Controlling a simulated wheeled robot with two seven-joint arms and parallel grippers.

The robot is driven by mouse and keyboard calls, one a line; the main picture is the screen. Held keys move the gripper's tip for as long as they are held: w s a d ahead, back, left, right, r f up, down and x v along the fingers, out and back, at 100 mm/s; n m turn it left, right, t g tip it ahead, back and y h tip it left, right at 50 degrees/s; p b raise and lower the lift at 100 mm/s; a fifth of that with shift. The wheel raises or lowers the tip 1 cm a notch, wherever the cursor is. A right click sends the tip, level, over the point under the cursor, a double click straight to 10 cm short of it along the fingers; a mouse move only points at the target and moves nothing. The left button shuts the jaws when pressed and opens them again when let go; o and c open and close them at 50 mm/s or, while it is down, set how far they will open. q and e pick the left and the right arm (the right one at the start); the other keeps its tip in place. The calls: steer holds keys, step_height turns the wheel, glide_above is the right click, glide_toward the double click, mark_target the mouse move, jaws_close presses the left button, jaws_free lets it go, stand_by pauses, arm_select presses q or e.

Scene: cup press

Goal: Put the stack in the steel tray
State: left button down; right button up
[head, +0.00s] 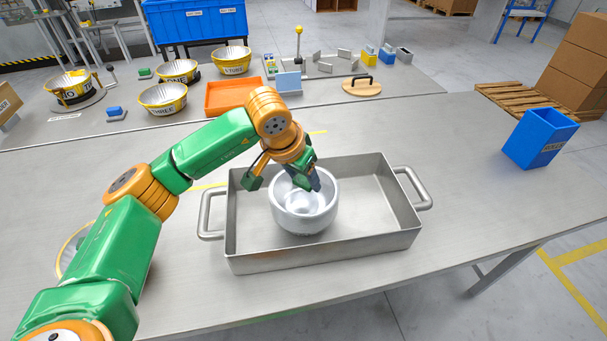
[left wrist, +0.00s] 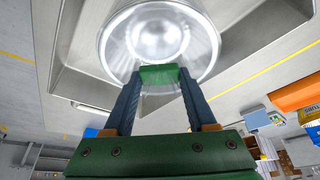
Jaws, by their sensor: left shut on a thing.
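The stack (head: 304,216) is a shiny silver round bowl shape; I cannot make out how many pieces are nested in it. It is upright inside the walls of the steel tray (head: 330,247), left of the tray's middle. I cannot tell whether it touches the tray floor. My right gripper is not in view.
The tray has raised handles at left and right. A blue bin (head: 540,138) stands at the right of the table. An orange tray (head: 234,97), yellow-rimmed bowls (head: 163,99) and a round wooden lid (head: 361,88) are at the back.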

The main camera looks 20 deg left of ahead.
arm_select(q)
steer(key=shift+f, duration=0.1)
steer(key=shift+f+b, duration=0.15)
steer(key=shift+b, duration=0.15)
steer(key=shift+c, duration=1)
jaws_free()
steer(key=shift+r, duration=0.2)
steer(key=shift+r+p, duration=0.3)
steer(key=shift+p, duration=0.05)
steer(key=v, duration=1.1)
steer(key=shift+s+r+b, duration=0.2)
steer(key=shift+r+b, duration=0.1)
